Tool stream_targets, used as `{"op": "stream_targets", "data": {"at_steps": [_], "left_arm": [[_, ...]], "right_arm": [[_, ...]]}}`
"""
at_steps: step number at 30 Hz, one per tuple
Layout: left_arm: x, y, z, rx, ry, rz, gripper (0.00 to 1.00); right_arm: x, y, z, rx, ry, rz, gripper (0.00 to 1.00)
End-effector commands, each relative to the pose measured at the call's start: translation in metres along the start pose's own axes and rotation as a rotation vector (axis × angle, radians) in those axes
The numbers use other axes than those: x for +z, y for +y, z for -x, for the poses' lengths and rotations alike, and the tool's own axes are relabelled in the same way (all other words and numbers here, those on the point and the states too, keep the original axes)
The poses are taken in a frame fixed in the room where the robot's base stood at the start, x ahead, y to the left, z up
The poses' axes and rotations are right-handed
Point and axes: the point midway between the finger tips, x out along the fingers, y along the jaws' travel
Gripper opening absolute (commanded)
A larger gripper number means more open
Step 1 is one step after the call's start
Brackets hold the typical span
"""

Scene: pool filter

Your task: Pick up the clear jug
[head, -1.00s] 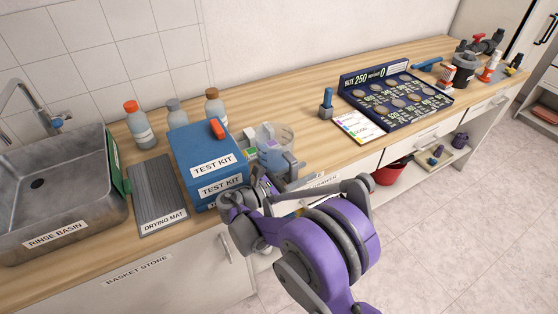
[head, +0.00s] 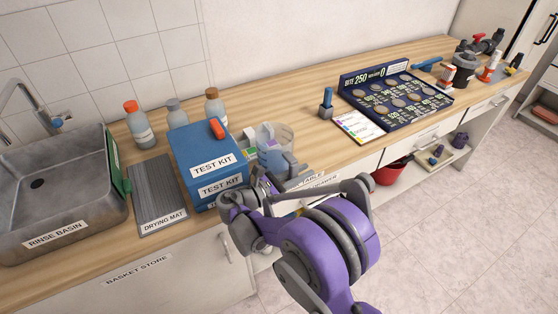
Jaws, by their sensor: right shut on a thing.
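The clear jug (head: 284,138) is see-through and stands at the front part of the wooden counter, just right of the blue test kit box. Coloured and white pieces show in or through it, and I cannot tell which. My right gripper (head: 274,172) is at the jug's near side and is shut on it. The gripper and arm hide the jug's lower part, so I cannot see whether its base touches the counter. My left gripper is not in view.
The blue test kit box (head: 191,144) stands close on the left, with several bottles behind it. The drying mat (head: 158,190) and rinse basin (head: 60,228) are farther left. A dark board with discs (head: 395,95) lies to the right. Bare counter (head: 300,110) lies behind the jug.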

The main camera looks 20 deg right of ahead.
Motion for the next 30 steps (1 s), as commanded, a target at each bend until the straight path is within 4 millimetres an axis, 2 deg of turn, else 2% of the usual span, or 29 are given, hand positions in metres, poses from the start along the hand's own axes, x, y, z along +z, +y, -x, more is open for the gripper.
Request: {"op": "stream_targets", "data": {"at_steps": [23, 26, 30], "left_arm": [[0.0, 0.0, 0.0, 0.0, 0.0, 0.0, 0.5], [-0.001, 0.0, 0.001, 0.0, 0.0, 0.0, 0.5], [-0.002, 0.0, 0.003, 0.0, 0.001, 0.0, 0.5]], "right_arm": [[0.003, 0.0, 0.0, 0.0, -0.001, -0.001, 0.0], [0.013, 0.0, 0.0, 0.0, -0.002, -0.001, 0.0], [0.039, 0.0, 0.0, 0.0, -0.001, -0.001, 0.0]]}}
